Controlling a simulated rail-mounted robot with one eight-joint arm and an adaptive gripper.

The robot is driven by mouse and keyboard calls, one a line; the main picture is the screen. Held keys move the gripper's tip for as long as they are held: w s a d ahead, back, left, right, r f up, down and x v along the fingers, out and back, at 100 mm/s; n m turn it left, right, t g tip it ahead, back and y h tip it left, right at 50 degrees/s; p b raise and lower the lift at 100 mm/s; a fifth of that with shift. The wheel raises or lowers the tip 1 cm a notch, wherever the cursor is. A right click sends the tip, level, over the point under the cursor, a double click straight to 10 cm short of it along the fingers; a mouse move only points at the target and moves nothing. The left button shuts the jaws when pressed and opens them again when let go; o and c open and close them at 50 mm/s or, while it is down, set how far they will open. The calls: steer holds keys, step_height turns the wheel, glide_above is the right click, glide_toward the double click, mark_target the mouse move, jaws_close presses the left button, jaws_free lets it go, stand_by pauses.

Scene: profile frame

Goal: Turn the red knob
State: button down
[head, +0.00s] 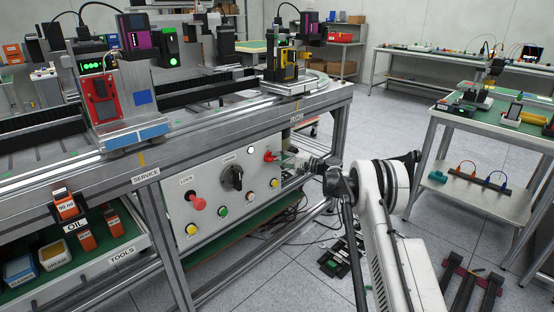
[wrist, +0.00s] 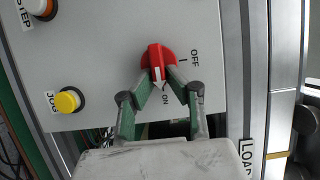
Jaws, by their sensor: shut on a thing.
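The red knob (wrist: 155,53) is on the grey control panel, between the OFF and ON labels in the wrist view. A white mark on its handle points toward the bottom of that view, near the ON label. The knob also shows in the head view (head: 269,156), at the panel's upper right. My gripper (wrist: 159,76) is shut on the knob's handle, one finger on each side. In the head view my gripper (head: 284,161) reaches the panel from the right, and its fingertips are small there.
In the wrist view a yellow JOG button (wrist: 68,101) sits left of my gripper.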

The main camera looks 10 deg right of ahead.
steer(key=c, duration=1.7)
jaws_free()
steer(key=shift+c, duration=0.2)
steer(key=v, duration=1.2)
